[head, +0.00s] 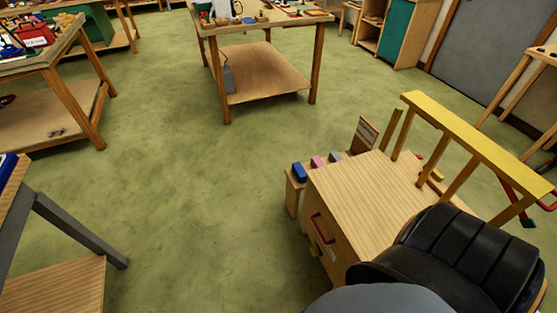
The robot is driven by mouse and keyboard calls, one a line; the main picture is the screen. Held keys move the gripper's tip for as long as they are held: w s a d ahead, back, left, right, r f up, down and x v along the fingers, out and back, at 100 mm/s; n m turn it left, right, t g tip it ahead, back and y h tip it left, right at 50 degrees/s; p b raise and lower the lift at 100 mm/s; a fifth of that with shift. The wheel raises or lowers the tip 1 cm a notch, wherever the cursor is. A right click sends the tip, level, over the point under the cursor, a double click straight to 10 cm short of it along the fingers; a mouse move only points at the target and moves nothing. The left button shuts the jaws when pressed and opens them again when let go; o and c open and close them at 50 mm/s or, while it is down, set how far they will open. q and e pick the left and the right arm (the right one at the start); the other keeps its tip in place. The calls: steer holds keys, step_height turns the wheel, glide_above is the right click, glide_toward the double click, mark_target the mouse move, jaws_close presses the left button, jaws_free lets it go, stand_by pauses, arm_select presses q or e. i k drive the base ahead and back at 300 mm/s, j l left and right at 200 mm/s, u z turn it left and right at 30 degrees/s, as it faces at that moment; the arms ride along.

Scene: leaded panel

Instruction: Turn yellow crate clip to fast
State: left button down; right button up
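No yellow crate clip can be made out for certain. A pale wooden box-like unit (365,195) stands at the lower right, with a red handle (322,231) on its left face. Neither of my grippers is in view.
A yellow-topped rail (470,140) stands along the unit's right side. Blue, pink and grey blocks (317,163) sit behind it. A wooden table (262,22) stands at the back, benches at the left. The green floor (190,190) between is clear.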

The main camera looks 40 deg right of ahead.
mark_target(314, 251)
steer(key=i+z, duration=0.25)
steer(key=i, duration=0.15)
steer(key=i+j+z, duration=0.2)
steer(key=i, duration=0.2)
steer(key=i+j+z, duration=0.25)
steer(key=i, duration=0.2)
steer(key=i+j+z, duration=0.15)
steer(key=z, duration=0.3)
steer(key=i+j+z, duration=0.25)
steer(key=z, duration=0.15)
steer(key=i+j+z, duration=0.15)
steer(key=z, duration=0.3)
steer(key=i+j+z, duration=0.1)
steer(key=j+z, duration=1.05)
steer(key=z, duration=0.15)
steer(key=i, duration=0.05)
